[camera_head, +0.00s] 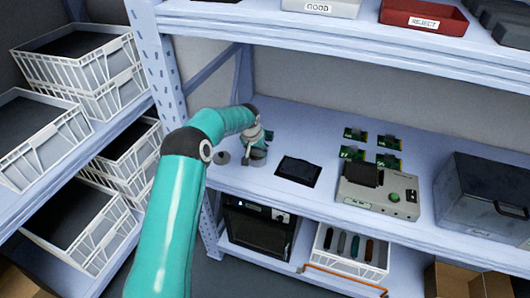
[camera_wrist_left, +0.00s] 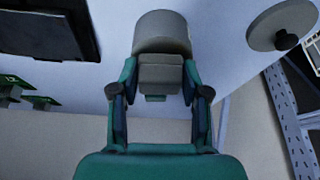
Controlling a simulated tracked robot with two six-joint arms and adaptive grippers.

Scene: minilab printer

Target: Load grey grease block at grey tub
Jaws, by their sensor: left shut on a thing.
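My left gripper (camera_head: 259,145) reaches over the middle shelf from above, at the grey tub (camera_head: 256,158). In the left wrist view the gripper (camera_wrist_left: 159,75) is shut on the grey grease block (camera_wrist_left: 160,70), one teal finger on each side. The round grey tub (camera_wrist_left: 160,28) is directly beyond the block, and the block overlaps its rim in that view. I cannot tell whether the block is inside the tub or just above it. The block is hidden or too small in the head view. My right gripper is not in view.
A grey round lid (camera_head: 222,157) lies left of the tub. A black tray (camera_head: 298,170) lies to its right, then several green boards (camera_head: 389,161), a device with a green button (camera_head: 380,190) and a grey box (camera_head: 485,195). A shelf upright (camera_head: 158,65) stands at left.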

